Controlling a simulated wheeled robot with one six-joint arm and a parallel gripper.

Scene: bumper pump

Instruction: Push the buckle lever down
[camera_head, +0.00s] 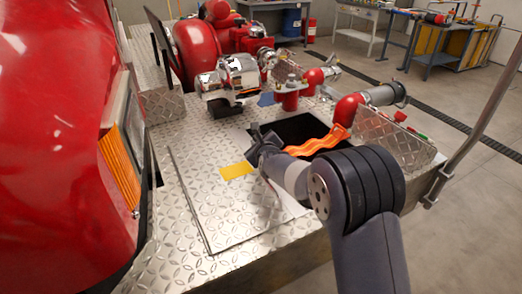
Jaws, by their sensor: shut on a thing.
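My gripper (262,143) is dark grey and small in the head view, at the left edge of the dark open well in the tread-plate deck. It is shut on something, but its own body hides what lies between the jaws. A wavy orange strap (318,143) runs across the well, and its left end comes close to my gripper. I cannot make out the buckle lever; it may be hidden behind the gripper.
The dark well (300,128) opens in the tread-plate deck (205,175). A yellow label (236,171) lies left of my gripper. A chrome pump fitting (232,76) and red pipes (347,108) stand behind. A large red body (55,150) fills the left. A metal pole (480,125) rises at right.

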